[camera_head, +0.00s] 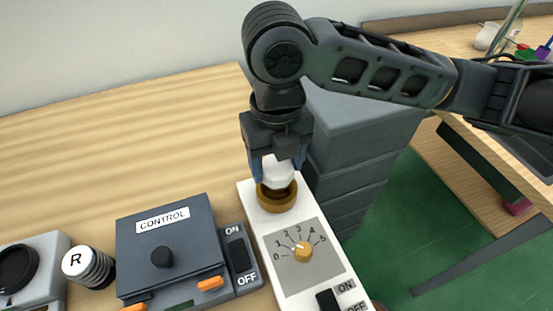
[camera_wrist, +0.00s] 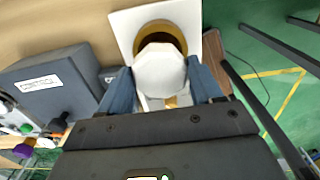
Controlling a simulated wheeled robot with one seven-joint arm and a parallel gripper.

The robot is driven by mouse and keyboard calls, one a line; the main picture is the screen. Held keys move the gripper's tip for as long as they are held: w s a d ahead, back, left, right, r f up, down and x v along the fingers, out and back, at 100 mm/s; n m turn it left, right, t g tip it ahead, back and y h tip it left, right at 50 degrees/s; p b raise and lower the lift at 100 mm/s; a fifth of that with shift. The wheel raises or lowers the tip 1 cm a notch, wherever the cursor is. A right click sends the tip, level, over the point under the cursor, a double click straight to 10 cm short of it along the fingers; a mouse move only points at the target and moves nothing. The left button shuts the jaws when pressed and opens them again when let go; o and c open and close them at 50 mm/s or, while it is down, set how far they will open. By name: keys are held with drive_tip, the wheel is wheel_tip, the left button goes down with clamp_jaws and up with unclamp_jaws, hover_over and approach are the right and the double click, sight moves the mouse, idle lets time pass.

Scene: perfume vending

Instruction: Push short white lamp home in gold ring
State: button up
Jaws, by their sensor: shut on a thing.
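The short white lamp (camera_head: 278,172) is between the fingers of my gripper (camera_head: 276,167), which is shut on it. In the wrist view the lamp (camera_wrist: 158,70) shows as a white faceted body between the two blue fingers of my gripper (camera_wrist: 160,82). The gold ring (camera_head: 277,197) sits at the far end of the white panel (camera_head: 247,195). The lamp is over the ring, and its lower end is hidden by the ring's rim in the head view. In the wrist view a dark gap shows inside the ring (camera_wrist: 146,31) beyond the lamp. I cannot tell how deep it sits.
The white panel also carries a gold dial (camera_head: 303,252) and a black switch (camera_head: 328,300). Left of it stand a dark CONTROL box (camera_head: 190,238), an ON/OFF switch (camera_head: 239,254) and an R-marked cylinder (camera_head: 88,266). Grey drawers (camera_head: 365,140) stand behind right. The wooden table is clear at back left.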

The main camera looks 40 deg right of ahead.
drive_tip(key=shift+f+b, duration=1.5)
drive_tip(key=shift+f, duration=0.05)
idle(1.9)
drive_tip(key=o, duration=1)
drive_tip(key=shift+o, duration=0.4)
drive_tip(key=shift+r, duration=0.1)
drive_tip(key=shift+r+p, duration=2.55)
drive_tip(key=shift+r, duration=0.9)
